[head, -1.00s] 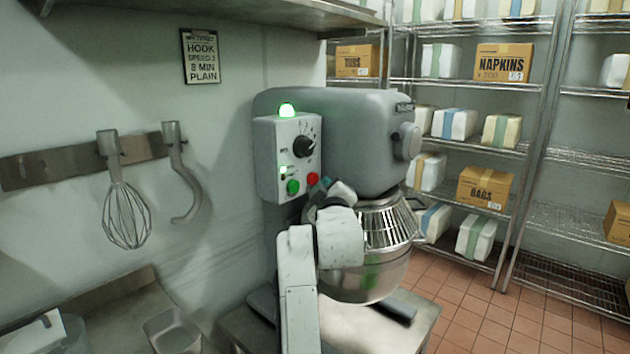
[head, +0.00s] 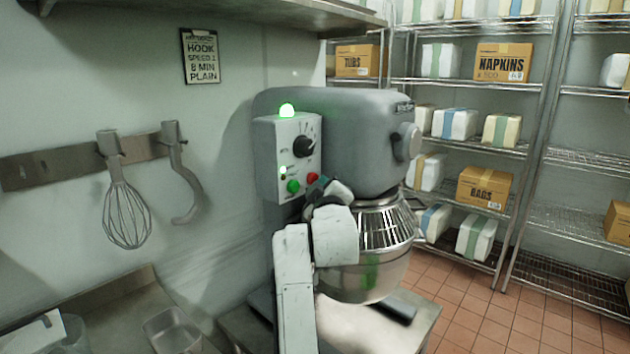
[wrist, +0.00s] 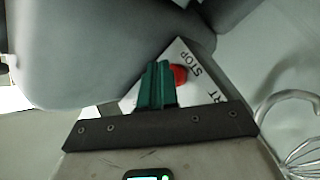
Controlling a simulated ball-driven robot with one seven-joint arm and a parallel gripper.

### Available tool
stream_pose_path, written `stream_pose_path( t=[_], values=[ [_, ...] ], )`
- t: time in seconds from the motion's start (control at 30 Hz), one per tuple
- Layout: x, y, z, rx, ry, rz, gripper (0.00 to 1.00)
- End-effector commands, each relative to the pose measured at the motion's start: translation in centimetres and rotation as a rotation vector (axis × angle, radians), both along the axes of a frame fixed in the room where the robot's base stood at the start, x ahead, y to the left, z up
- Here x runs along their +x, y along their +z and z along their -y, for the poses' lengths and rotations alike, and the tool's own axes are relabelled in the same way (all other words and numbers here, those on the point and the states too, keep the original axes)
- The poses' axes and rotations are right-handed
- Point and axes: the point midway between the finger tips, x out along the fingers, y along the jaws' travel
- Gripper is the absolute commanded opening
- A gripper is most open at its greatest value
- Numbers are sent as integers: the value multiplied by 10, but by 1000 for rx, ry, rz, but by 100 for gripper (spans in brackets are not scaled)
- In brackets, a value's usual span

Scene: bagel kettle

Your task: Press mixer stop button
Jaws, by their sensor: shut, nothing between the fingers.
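The grey mixer (head: 365,135) stands on a steel table with a pale control box (head: 268,165) on its left side. The red stop button (head: 312,178) is at the lower right of the box, beside the green button (head: 293,186). A green lamp (head: 287,110) glows on top. My gripper (head: 322,184) is at the red button's lower right; contact cannot be told. In the wrist view, the shut green fingers (wrist: 158,84) are empty and partly cover the red button (wrist: 180,74), next to the word STOP.
The mixer bowl (head: 365,265) with its wire guard (head: 388,226) is right behind my arm. A whisk (head: 127,215) and a dough hook (head: 185,190) hang on the wall at left. Shelves with boxes stand at right. The tiled floor (head: 490,320) there is clear.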

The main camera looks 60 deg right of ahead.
Motion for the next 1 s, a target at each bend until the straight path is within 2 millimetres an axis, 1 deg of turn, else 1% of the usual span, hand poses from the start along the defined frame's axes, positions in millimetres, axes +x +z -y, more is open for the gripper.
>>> stream_pose_path(
  t=[1.0],
  values=[
    [9,0,2,1,1,1,0]
  ],
)
